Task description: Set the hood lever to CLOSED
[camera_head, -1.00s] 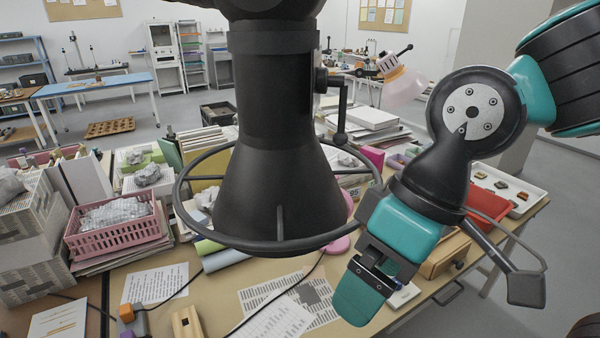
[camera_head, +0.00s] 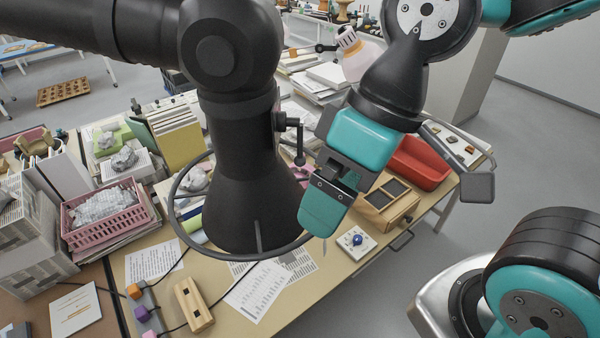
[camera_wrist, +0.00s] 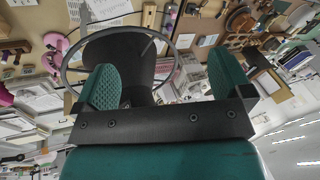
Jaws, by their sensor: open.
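The black fume hood (camera_head: 245,195), a cone with a ring around its mouth, hangs over the table from a thick jointed black arm. Its black lever (camera_head: 299,145) sticks out from the right side of the neck and hangs down to a rounded end. My gripper (camera_head: 325,205) is just right of the cone in the head view, below the lever and in front of the ring's right edge. It is open and empty. In the wrist view the hood (camera_wrist: 130,62) and ring show between and beyond my two teal fingers. I cannot make out the lever there.
The table (camera_head: 285,312) is crowded. A pink basket (camera_head: 105,215) stands left, a wooden block (camera_head: 193,305) lies in front, and a wooden box (camera_head: 388,205) and red bin (camera_head: 420,163) stand right. A white plate with a blue knob (camera_head: 356,241) lies near the right edge.

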